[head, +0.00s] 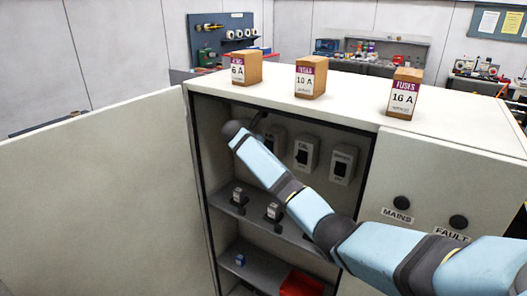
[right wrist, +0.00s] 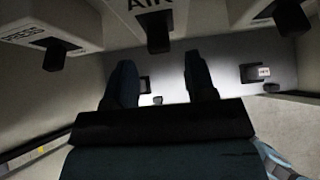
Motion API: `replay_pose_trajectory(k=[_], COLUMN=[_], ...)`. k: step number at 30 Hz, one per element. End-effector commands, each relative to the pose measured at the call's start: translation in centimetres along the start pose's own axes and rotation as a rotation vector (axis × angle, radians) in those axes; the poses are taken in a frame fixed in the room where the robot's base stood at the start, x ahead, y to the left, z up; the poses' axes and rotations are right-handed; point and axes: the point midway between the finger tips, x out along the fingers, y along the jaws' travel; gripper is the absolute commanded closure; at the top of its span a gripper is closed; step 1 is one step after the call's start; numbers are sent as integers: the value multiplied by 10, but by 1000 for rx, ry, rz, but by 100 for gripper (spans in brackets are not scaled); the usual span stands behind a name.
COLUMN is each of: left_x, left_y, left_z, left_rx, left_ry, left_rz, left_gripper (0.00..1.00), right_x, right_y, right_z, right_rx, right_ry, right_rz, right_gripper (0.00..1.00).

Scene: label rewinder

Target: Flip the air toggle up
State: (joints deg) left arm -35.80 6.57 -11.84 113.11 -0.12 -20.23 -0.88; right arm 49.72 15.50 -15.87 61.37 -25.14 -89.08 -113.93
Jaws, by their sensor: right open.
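The air toggle (right wrist: 158,36) is a dark lever under a pale housing marked AIR, at the top middle of the right wrist view. My right gripper (right wrist: 160,84) is open and empty, its two dark fingers spread apart below the lever in that view. I see no contact between fingers and lever. In the head view my right arm reaches into the open cabinet; the gripper (head: 257,119) is mostly hidden behind its wrist, near the left end of a row of switch boxes (head: 305,153). Their labels are too small to read there. My left gripper is out of view.
The PRESS switch (right wrist: 54,47) and another switch (right wrist: 290,17) flank the air toggle. A shelf with fuse holders (head: 239,196) lies below. The cabinet door (head: 100,190) stands open left. Fuse boxes (head: 311,77) stand on top. A red bin (head: 300,284) sits low.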

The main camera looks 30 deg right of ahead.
Motion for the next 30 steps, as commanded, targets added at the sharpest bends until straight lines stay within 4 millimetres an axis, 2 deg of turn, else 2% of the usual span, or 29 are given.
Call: replay_pose_trajectory(k=[3, 9, 25, 28, 30], left_x=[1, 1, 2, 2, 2], left_y=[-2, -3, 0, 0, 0], left_z=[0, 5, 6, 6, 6], left_rx=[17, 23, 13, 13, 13], left_ry=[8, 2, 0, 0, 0], left_rz=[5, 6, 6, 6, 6], left_gripper=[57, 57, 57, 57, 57], right_x=[-19, -35, -36, -30, -22], right_y=[0, 0, 0, -1, -3], right_z=[-1, 0, -1, -18, -45], right_rx=[2, 1, 2, 20, 56], right_ry=[0, 1, 1, 9, 22], right_rz=[3, 1, 1, 22, 58], right_gripper=[49, 49, 49, 49, 49])
